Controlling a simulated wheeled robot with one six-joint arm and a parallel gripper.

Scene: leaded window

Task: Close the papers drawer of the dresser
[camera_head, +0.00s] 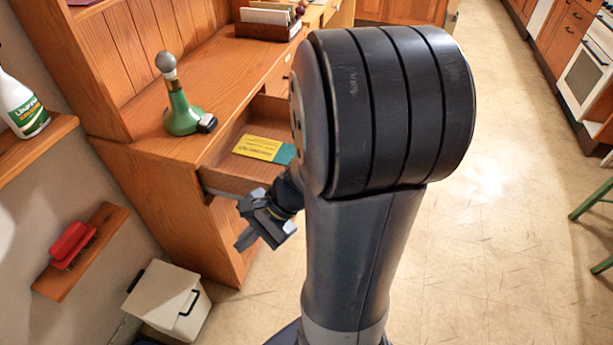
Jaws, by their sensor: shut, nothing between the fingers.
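The wooden dresser (170,150) stands at the left centre. Its papers drawer (228,181) is pulled open, sticking out below the dresser top. A yellow paper (258,147) and a teal one (284,153) lie inside it. My gripper (246,236) is shut and empty, just in front of and below the drawer's near end. I cannot tell whether it touches the drawer. My arm hides the drawer's right part and its front.
A green bottle-like object (181,107) and a letter holder (265,28) stand on the dresser top. A white bin (168,299), a shelf with a red brush (72,243) and a spray bottle (20,104) are at left. Open floor (490,230) lies to the right.

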